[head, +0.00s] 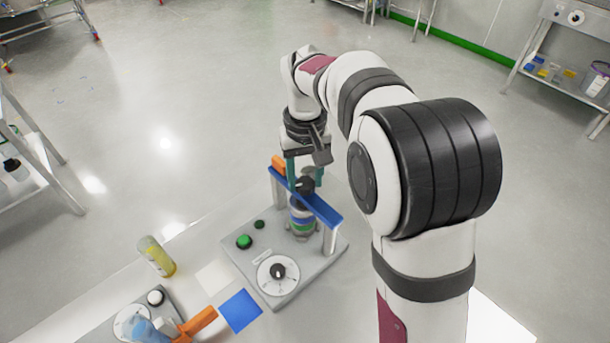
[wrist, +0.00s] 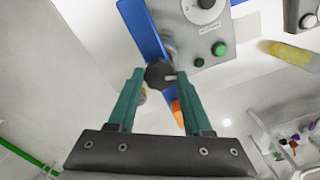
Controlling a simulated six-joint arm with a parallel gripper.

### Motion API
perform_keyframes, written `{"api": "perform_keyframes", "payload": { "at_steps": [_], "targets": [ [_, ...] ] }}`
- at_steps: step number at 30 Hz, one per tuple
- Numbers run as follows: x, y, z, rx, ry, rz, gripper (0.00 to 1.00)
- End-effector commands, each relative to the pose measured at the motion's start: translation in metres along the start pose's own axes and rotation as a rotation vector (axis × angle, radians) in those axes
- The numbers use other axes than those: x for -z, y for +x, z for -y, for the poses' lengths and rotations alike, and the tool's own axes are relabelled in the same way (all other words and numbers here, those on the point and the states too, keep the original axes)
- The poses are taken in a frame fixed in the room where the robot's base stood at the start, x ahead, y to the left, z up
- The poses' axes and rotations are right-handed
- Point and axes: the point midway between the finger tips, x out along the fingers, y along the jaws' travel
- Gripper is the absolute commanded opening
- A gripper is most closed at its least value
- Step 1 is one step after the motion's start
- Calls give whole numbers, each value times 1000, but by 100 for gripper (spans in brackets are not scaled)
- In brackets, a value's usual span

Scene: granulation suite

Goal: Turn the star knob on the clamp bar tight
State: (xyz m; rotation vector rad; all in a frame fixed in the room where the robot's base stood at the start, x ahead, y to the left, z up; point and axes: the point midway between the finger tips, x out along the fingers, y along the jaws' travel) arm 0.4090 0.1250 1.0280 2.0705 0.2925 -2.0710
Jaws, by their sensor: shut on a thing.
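The blue clamp bar (head: 322,208) spans two light posts over a grey machine base (head: 240,262). The dark star knob (head: 305,186) sits on top of the bar; in the wrist view the knob (wrist: 157,74) shows a pale mark on its right side. My gripper (head: 305,180) points down at the bar with its teal fingers on either side of the knob. In the wrist view my gripper (wrist: 160,76) is shut on the knob between its fingertips.
An orange part (head: 278,165) is at the bar's far end. The base carries a green button (head: 244,241) and a dial (head: 278,273). A yellow bottle (head: 157,256), a blue square (head: 240,311) and an orange-handled item (head: 199,320) lie left and in front.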

Motion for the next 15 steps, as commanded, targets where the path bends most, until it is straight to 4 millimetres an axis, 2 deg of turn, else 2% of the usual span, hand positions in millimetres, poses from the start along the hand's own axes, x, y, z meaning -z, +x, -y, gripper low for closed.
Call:
{"api": "perform_keyframes", "payload": {
  "at_steps": [15],
  "targets": [
    [0, -1, -1, 0, 488, -1, 0]
  ]
}}
